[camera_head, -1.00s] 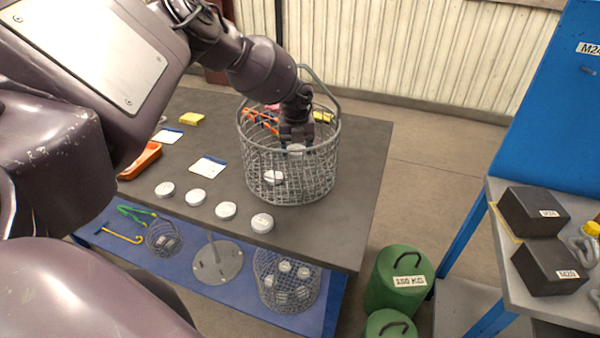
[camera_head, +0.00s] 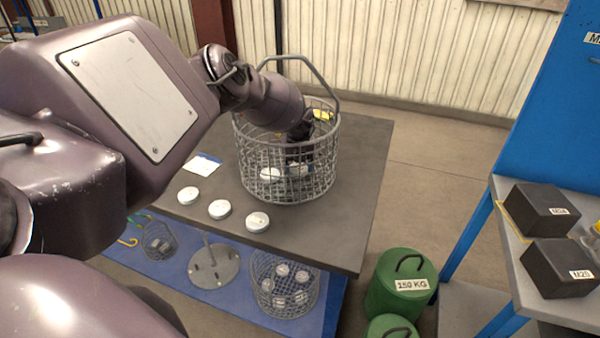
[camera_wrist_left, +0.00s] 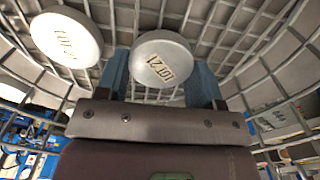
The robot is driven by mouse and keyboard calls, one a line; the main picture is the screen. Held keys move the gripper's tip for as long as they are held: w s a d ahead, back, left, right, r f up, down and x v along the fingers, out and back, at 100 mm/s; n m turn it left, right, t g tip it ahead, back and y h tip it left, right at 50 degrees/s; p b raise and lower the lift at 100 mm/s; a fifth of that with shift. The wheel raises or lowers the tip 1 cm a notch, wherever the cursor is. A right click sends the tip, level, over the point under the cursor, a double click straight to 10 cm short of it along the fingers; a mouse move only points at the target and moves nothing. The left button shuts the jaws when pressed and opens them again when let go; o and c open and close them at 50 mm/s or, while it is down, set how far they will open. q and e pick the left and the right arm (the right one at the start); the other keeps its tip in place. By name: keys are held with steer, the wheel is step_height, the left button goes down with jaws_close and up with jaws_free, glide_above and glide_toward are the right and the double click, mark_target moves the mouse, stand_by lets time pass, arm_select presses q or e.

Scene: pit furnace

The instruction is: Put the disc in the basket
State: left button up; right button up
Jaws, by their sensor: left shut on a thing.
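The wire basket (camera_head: 243,160) stands on the dark table, its hoop handle raised. My left gripper (camera_head: 298,160) is down inside the basket, shut on a white round disc (camera_head: 297,170) near the basket's floor. In the left wrist view this disc (camera_wrist_left: 163,60) sits between the two blue-grey fingers, with a printed label on its face. Another white disc (camera_head: 270,174) lies in the basket to its left; it also shows in the left wrist view (camera_wrist_left: 66,38). The wire mesh partly hides the fingertips. My right gripper is not in view.
Several white discs (camera_head: 220,209) lie in a row on the table (camera_head: 330,235) in front of the basket. A white card (camera_head: 203,164) lies behind them. A lower blue shelf holds another wire basket (camera_head: 284,284). Green weights (camera_head: 402,284) stand on the floor at right.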

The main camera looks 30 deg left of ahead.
arm_select(q)
steer(key=shift+w+f, duration=0.15)
steer(key=shift+f, duration=0.45)
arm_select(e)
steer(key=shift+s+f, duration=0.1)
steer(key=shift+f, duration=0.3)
arm_select(q)
steer(key=shift+r, duration=0.1)
steer(key=o, duration=1.2)
steer(key=shift+f, duration=0.2)
steer(key=shift+c, duration=0.2)
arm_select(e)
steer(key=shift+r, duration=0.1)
arm_select(q)
step_height(320, 180, up, 12)
steer(key=p, duration=0.2)
steer(key=shift+r+p, duration=0.15)
steer(key=shift+p, duration=0.2)
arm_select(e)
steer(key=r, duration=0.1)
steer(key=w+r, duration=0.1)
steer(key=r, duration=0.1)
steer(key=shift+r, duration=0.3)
